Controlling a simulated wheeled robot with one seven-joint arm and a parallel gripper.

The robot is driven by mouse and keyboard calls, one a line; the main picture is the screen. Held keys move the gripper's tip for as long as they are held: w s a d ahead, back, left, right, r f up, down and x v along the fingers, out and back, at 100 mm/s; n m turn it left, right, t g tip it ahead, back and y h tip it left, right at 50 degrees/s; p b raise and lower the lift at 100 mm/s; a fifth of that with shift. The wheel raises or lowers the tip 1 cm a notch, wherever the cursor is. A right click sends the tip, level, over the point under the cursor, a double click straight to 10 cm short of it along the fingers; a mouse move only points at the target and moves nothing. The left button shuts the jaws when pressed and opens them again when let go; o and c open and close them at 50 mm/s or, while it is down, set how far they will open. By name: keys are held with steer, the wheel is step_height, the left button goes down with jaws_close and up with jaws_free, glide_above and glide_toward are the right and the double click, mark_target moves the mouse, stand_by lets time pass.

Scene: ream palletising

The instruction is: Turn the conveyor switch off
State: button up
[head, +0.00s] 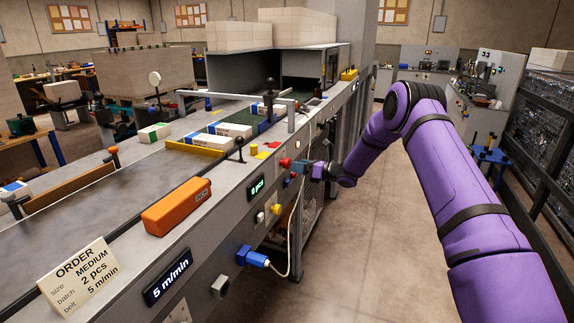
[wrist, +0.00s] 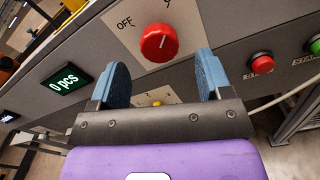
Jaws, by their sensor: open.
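The conveyor switch is a round red knob (wrist: 159,42) on a light plate, with "OFF" printed to its left and a cut-off mark at its upper right. A short white mark shows on the knob; I cannot tell surely which way it is set. My gripper (wrist: 162,76) is open, its two blue fingers apart and empty. In the wrist view the knob sits just beyond and between the fingertips, with no contact visible. In the head view my gripper (head: 306,168) is at the conveyor's side panel, beside a red knob (head: 285,163).
A "0 pcs" display (wrist: 67,80) is left of the knob, and a red button (wrist: 261,64) is to the right. A yellow knob (wrist: 157,103) is partly hidden below. An orange box (head: 177,206) and an order card (head: 78,276) stand on the conveyor. The aisle floor (head: 375,240) is clear.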

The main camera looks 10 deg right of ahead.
mark_target(289, 164)
steer(key=shift+x, duration=2.65)
steer(key=shift+c, duration=0.3)
steer(key=c, duration=0.9)
